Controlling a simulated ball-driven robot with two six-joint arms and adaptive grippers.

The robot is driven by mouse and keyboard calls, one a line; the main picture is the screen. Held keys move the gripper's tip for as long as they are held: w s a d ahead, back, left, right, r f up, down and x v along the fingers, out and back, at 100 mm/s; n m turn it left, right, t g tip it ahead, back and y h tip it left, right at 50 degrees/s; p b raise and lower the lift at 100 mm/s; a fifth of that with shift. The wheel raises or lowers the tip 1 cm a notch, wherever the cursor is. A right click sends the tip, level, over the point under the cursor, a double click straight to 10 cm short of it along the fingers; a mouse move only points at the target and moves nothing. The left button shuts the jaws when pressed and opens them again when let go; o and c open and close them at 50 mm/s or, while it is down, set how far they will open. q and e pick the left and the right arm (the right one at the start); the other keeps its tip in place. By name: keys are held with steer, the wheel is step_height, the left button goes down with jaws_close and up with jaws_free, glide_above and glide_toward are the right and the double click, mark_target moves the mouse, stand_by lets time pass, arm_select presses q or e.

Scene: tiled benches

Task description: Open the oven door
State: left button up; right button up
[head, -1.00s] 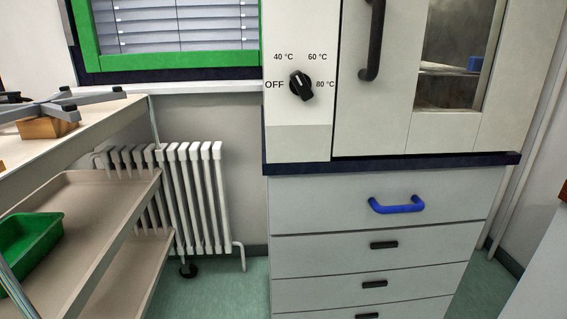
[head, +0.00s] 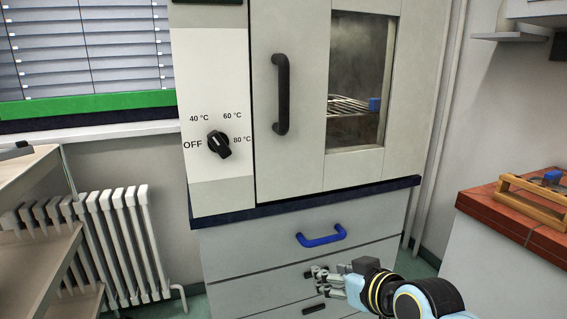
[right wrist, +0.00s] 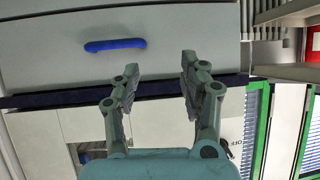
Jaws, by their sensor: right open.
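The oven (head: 220,60) is a pale cabinet on a dark-edged bench top. Its door (head: 300,165) looks shut, with a black vertical bar handle (head: 282,95) on its left side. A window in the door shows a wire rack (head: 350,104) and a small blue object (head: 374,104) inside. My right gripper (head: 318,280) is low in front of the drawers, below and apart from the door handle. In the right wrist view, which looks upside down, its fingers (right wrist: 160,66) are spread and empty. My left gripper is out of view.
A drawer with a blue handle (head: 321,237) sits beneath the oven, close to my right gripper. A black dial (head: 218,145) is left of the door. A radiator (head: 110,235) and shelves stand at left. A red-tiled bench (head: 480,204) with a wooden rack (head: 540,200) is at right.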

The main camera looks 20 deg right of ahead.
steer(key=w+a+r+t+y+p, duration=0.1)
steer(key=w+r+t, duration=0.1)
steer(key=r, duration=0.9)
steer(key=w+a+r+t+p, duration=0.1)
steer(key=w+r+p, duration=0.1)
steer(key=r, duration=0.8)
steer(key=n+t+y+p, duration=0.1)
steer(key=t+p, duration=0.2)
glide_toward(287, 85)
steer(key=p+x, duration=0.1)
steer(key=x, duration=1)
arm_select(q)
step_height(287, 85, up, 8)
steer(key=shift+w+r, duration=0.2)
arm_select(e)
steer(key=shift+c, duration=0.3)
jaws_close()
